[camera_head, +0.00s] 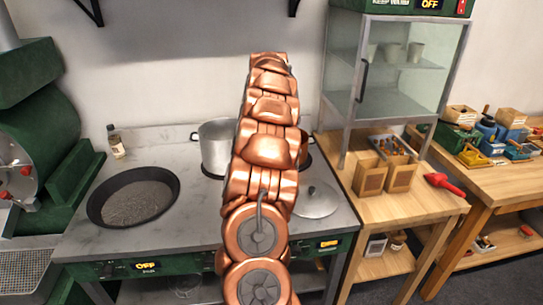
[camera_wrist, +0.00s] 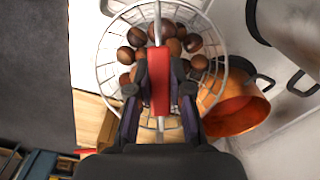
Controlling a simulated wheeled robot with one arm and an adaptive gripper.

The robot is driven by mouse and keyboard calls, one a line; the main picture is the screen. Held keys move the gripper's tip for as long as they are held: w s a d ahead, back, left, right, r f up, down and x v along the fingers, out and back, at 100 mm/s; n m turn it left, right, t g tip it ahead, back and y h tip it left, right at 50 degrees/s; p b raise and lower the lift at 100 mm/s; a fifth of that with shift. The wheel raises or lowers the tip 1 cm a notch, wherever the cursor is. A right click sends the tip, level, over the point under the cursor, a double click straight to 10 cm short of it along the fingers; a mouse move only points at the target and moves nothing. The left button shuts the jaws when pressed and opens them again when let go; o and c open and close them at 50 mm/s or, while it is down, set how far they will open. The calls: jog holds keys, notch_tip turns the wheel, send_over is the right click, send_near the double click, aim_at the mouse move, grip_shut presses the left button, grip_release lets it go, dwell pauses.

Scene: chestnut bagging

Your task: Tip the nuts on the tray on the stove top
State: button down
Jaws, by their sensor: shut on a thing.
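In the wrist view my gripper (camera_wrist: 159,90) is shut on the red handle (camera_wrist: 158,68) of a wire basket (camera_wrist: 104,48). Several brown chestnuts (camera_wrist: 137,37) lie inside the basket. In the head view my copper arm hides both the gripper and the basket. A wide black round pan (camera_head: 96,213) with a grey, grainy filling sits on the left of the stove top (camera_head: 190,232). I see no other tray on the stove.
A steel pot (camera_head: 213,147), a lid (camera_head: 316,199) and a mostly hidden copper pot (camera_wrist: 235,112) are on the stove. A bottle (camera_head: 116,142) stands at the back left. A glass cabinet (camera_head: 400,101) and wooden boxes (camera_head: 370,177) are to the right.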

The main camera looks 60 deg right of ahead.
jog(key=shift+w+a+f+g+h+b, duration=0.15)
jog(key=shift+w+a+g+h+b, duration=0.2)
jog(key=shift+h+b, duration=0.7)
jog(key=shift+w+a+g+h+b, duration=0.25)
jog(key=shift+a+g+h+b, duration=0.3)
jog(key=shift+h+b, duration=0.25)
jog(key=shift+w+a+g+h+b, duration=0.2)
jog(key=shift+a+g+h+b, duration=0.1)
jog(key=shift+a+h+b, duration=0.5)
jog(key=f+h+b, duration=0.1)
jog(key=b, duration=0.1)
jog(key=w+a+f+g+h+b, duration=0.1)
jog(key=b, duration=0.1)
jog(key=a+f+g+h+b, duration=0.1)
jog(key=b, duration=0.1)
jog(key=shift+w+a+h, duration=0.15)
jog(key=shift+w+h, duration=0.05)
jog(key=shift+h, duration=0.05)
jog(key=shift+w+a+f+g+h+b, duration=0.15)
jog(key=shift+a+g+h+b, duration=0.2)
jog(key=shift+b, duration=0.85)
jog(key=shift+w+a+g+h+b, duration=0.15)
jog(key=shift+h+b, duration=0.3)
jog(key=shift+b, duration=0.7)
jog(key=shift+w+a+f+g+h+b, duration=0.2)
jog(key=shift+a+h+b, duration=0.2)
jog(key=shift+b, duration=0.95)
jog(key=shift+w+a+f+g+h+b, duration=0.1)
jog(key=shift+a+g+h+b, duration=0.3)
jog(key=shift+b, duration=0.95)
